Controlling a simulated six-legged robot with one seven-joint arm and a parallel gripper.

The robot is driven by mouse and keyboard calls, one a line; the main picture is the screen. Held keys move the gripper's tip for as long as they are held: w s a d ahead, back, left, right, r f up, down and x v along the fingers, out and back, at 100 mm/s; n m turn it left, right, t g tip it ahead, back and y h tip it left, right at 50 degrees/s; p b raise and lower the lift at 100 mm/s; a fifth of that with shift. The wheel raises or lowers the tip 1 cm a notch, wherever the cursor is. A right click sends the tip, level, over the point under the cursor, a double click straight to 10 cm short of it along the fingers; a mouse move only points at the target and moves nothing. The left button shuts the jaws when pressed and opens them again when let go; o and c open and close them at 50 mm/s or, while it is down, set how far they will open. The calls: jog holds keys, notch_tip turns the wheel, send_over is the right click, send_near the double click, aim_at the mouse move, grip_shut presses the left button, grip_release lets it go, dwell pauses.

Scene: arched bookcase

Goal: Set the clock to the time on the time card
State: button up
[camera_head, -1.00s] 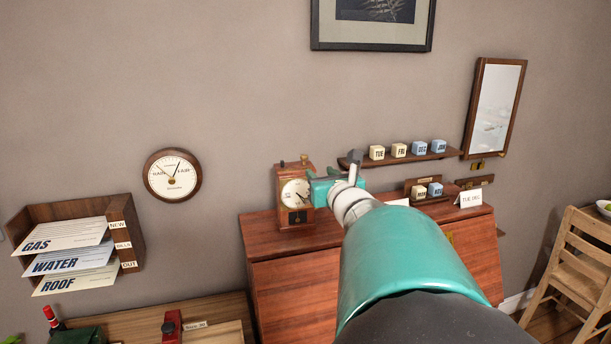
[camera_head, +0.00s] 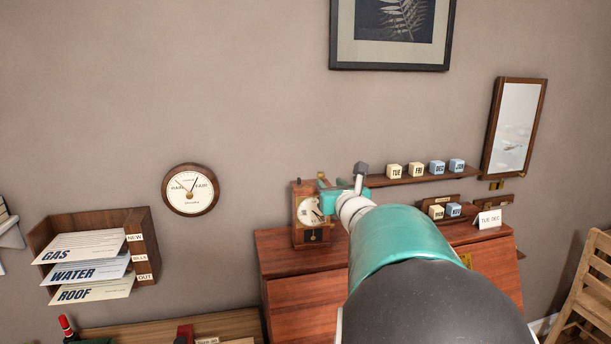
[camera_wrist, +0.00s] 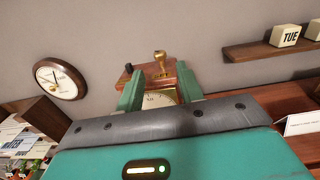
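The wooden mantel clock (camera_head: 308,232) stands upright on the left end of the red-brown cabinet, its pale dial partly covered by my gripper. My gripper (camera_head: 325,196) is at the dial's right side in the head view. In the wrist view my gripper (camera_wrist: 157,72) has its two green fingers apart, with the clock (camera_wrist: 150,76) showing between and behind them. A brass knob tops the clock. I cannot tell whether a finger touches the clock, and the hands are not readable. A white card (camera_wrist: 303,122) lies at the wrist view's right edge, its writing too small to read.
A "TUE DEC" card (camera_head: 490,219) and lettered cubes (camera_head: 437,211) are on the cabinet (camera_head: 300,262). A shelf (camera_head: 405,180) with several cubes is above. A round wall dial (camera_head: 191,190) and letter rack (camera_head: 146,235) are left. My arm hides the cabinet's middle.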

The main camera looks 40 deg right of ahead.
aim_at(322, 175)
jog(key=x, duration=0.8)
jog(key=shift+w, duration=0.2)
jog(key=shift+c, duration=0.3)
grip_shut()
